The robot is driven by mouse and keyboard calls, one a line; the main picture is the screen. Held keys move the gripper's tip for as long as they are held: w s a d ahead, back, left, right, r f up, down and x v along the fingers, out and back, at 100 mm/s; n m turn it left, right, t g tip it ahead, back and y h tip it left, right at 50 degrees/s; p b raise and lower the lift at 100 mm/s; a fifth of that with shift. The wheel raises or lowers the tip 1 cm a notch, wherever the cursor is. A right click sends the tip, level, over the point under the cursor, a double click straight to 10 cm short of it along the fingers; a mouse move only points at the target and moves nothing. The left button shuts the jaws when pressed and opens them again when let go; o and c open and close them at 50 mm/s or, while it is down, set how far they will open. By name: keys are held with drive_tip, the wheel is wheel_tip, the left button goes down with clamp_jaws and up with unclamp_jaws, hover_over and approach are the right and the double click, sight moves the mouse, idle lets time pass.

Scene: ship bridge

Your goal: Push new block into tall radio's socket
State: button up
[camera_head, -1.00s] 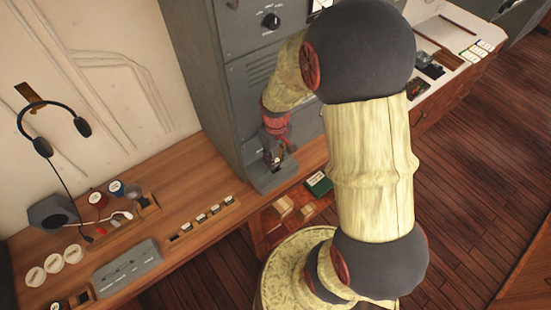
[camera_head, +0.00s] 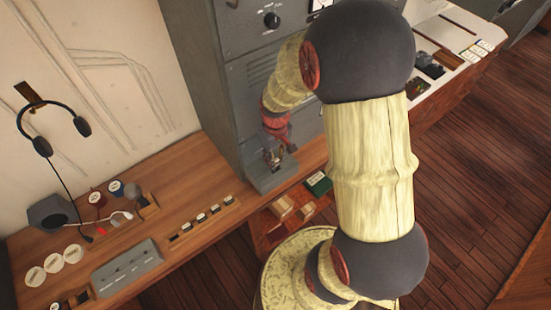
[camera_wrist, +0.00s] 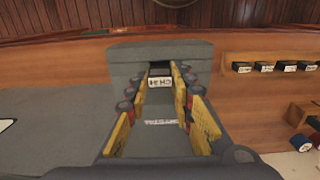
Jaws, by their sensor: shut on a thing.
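The tall radio (camera_head: 208,80) is a grey cabinet standing on the wooden desk, with a low grey ledge (camera_head: 272,181) at its foot. My gripper (camera_head: 275,158) is at this ledge, pointing down. In the wrist view, my gripper (camera_wrist: 159,76) has its yellow-padded fingers shut on the new block (camera_wrist: 160,82), a small dark block with a white label that seems to start with "CH". The block is at the grey ledge, above blurred white lettering. The socket is hidden by the block and fingers, so I cannot tell how deep the block sits.
Several labelled blocks stand in a desk rack (camera_head: 204,217), also visible in the wrist view (camera_wrist: 270,67). A grey box (camera_head: 127,266), a headset (camera_head: 50,120) and round white discs (camera_head: 55,264) are to the left. A green box (camera_head: 318,184) lies below right of the ledge.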

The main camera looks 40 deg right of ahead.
drive_tip(key=shift+f+b, duration=1)
drive_tip(key=shift+f, duration=0.5)
idle(3.3)
drive_tip(key=o, duration=0.9)
drive_tip(key=shift+o, duration=0.3)
wheel_tip(320, 180, up, 12)
idle(0.4)
idle(0.3)
